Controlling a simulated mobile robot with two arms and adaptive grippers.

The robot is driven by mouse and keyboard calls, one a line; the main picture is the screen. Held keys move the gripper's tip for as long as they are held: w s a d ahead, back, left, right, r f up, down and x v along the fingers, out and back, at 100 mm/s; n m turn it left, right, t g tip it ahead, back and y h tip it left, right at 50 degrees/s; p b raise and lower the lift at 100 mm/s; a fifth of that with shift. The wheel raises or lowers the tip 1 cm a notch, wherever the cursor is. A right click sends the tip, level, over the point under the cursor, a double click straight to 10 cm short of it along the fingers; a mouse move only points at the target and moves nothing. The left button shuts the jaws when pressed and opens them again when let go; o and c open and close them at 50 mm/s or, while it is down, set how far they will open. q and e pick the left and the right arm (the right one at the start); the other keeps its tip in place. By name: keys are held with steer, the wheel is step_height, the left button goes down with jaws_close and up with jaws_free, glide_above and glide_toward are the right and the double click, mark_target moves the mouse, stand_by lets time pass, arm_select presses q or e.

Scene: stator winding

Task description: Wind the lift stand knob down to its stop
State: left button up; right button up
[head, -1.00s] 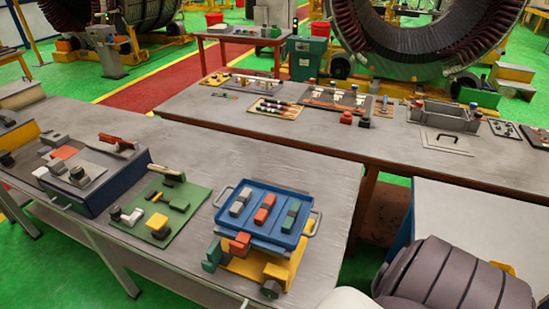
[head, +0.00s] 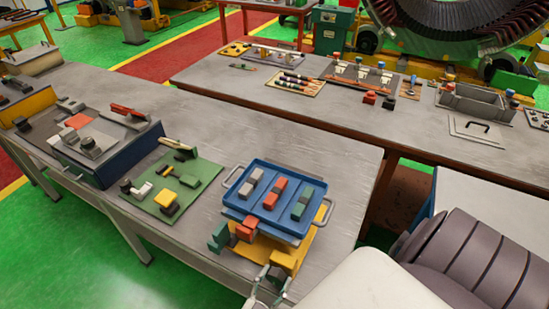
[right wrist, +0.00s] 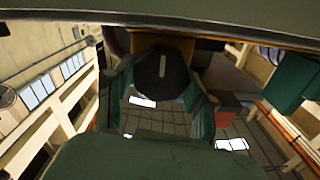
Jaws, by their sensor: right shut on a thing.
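The lift stand (head: 283,262) has a yellow base and carries a blue tray (head: 243,208) near the front right of the near table. In the right wrist view the dark round knob (right wrist: 162,72) with a pale mark lies between the fingers of my right gripper (right wrist: 160,85). In the head view my right gripper (head: 268,284) is at the front of the stand, at the bottom edge, shut on the knob and hiding it. The tray sits close above the base. My left gripper is not in view.
The tray holds grey, red and green blocks. Red (head: 249,226) and green (head: 218,236) blocks sit at the stand's left side. A green mat (head: 199,183) with small parts lies left of it. Bare table top lies behind the tray.

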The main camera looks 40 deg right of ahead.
steer(key=c, duration=0.3)
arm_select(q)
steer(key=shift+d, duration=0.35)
arm_select(e)
steer(key=shift+c, duration=0.2)
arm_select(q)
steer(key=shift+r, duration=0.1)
arm_select(e)
steer(key=n+p, duration=0.2)
steer(key=n, duration=0.1)
steer(key=shift+r+p, duration=0.1)
steer(key=shift+p, duration=0.2)
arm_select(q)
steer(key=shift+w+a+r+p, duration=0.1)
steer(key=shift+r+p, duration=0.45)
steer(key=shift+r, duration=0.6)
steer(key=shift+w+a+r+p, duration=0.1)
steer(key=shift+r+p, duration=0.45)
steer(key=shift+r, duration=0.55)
arm_select(e)
steer(key=shift+n, duration=2)
steer(key=shift+w, duration=0.1)
steer(key=o, duration=1.2)
steer(key=shift+c, duration=0.2)
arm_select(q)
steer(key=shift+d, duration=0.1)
